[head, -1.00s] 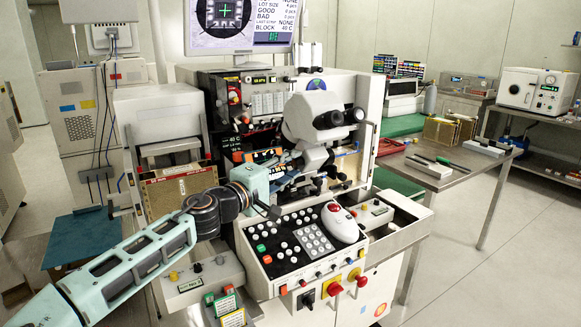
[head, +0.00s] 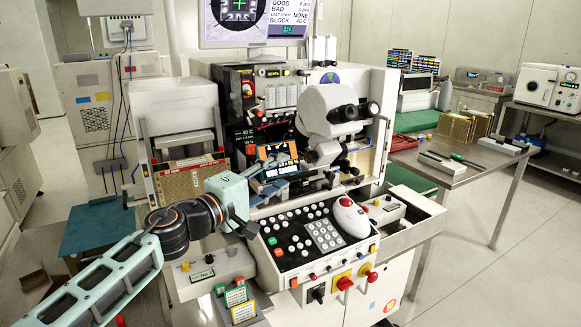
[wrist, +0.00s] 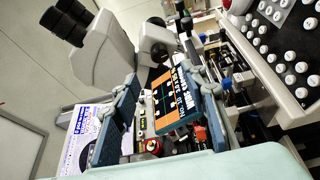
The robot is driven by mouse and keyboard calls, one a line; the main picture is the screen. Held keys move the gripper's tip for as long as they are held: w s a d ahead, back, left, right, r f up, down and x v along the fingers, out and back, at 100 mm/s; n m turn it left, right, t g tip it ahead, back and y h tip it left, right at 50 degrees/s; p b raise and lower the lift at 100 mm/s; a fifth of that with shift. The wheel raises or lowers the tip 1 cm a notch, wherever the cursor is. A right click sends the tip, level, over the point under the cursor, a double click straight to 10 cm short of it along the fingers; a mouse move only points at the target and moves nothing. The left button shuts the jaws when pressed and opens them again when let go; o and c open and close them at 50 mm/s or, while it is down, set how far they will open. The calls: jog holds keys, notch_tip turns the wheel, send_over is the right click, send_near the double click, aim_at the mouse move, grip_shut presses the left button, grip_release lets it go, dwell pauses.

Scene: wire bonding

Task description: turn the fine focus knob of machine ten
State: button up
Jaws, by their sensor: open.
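The wire bonding machine (head: 312,82) carries a white microscope (head: 328,110) with black eyepieces. Small dark knobs sit under the microscope in the head view; I cannot tell which is the fine focus knob. In the wrist view the microscope (wrist: 103,55) is at the upper left, with a round black knob (wrist: 160,50) on its side. My gripper (wrist: 163,84) is open, its two blue-grey fingers spread and nothing seen held. An orange-and-dark screen shows between the fingers. The knob is beyond the fingertips, apart from them.
A monitor (head: 250,20) stands above. A steel table (head: 440,178) with trays is at the right. The floor at the far right is clear.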

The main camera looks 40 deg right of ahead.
jog(key=shift+v, duration=1.15)
jog(key=shift+f, duration=0.1)
jog(key=s+d+f+m+g+y, duration=0.1)
jog(key=s+d+f+g+y, duration=0.25)
jog(key=f, duration=0.65)
jog(key=s+d+f+m+g+y, duration=0.1)
jog(key=s+d+f+g+y, duration=0.3)
jog(key=f, duration=0.7)
jog(key=s+a+f+t+y, duration=0.25)
jog(key=s+a+f, duration=0.2)
jog(key=a, duration=0.25)
jog(key=a+r+y, duration=0.1)
jog(key=a+y, duration=0.6)
jog(key=a, duration=0.6)
jog(key=s+a+r+t, duration=0.2)
jog(key=s+a+r, duration=0.1)
jog(key=r, duration=0.4)
jog(key=s+a+r+t, duration=0.3)
jog(key=s+a+r, duration=0.1)
jog(key=r, duration=0.4)
jog(key=shift+a+r+m+t, duration=0.3)
jog(key=shift+m, duration=0.1)
